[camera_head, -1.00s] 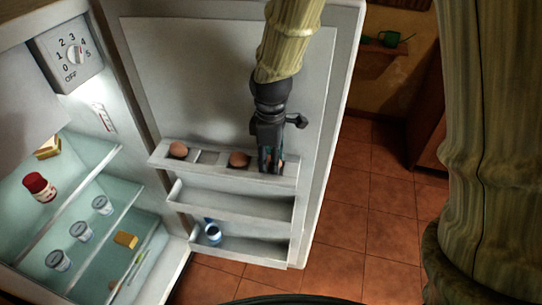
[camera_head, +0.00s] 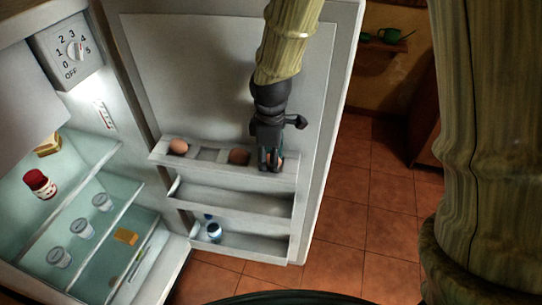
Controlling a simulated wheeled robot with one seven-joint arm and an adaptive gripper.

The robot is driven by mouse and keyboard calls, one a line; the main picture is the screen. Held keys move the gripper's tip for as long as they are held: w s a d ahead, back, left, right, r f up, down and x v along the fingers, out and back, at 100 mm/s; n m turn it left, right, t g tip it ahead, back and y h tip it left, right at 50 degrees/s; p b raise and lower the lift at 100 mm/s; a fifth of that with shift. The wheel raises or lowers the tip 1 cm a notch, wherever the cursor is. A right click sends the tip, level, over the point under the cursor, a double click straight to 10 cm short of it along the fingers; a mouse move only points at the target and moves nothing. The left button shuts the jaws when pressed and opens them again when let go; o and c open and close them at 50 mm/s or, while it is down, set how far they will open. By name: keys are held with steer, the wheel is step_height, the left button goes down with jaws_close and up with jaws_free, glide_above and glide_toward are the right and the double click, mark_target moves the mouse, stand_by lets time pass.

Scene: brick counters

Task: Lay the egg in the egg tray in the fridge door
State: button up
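The egg tray (camera_head: 208,155) is the top shelf of the open fridge door. One brown egg (camera_head: 178,147) sits at its left end and another egg (camera_head: 238,156) sits right of the middle, with an empty section between them. My gripper (camera_head: 270,166) points down at the right end of the tray, just right of the second egg. A small pinkish patch shows by its fingers and may be an egg. The dark fingers largely hide it, and their gap is too small to judge.
Below the tray are a door shelf (camera_head: 235,196) and a lower one holding a small blue-and-white item (camera_head: 214,232). The fridge interior at left holds a red-lidded jar (camera_head: 40,184) and several cups. Tiled floor (camera_head: 350,235) lies right of the door.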

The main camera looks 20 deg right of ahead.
steer(key=shift+w+d+f, duration=0.1)
steer(key=shift+w+f, duration=0.05)
steer(key=shift+f, duration=0.05)
steer(key=shift+r, duration=0.15)
steer(key=shift+r, duration=0.45)
step_height(320, 180, up, 12)
steer(key=b, duration=0.1)
steer(key=shift+r, duration=0.15)
stand_by(0.5)
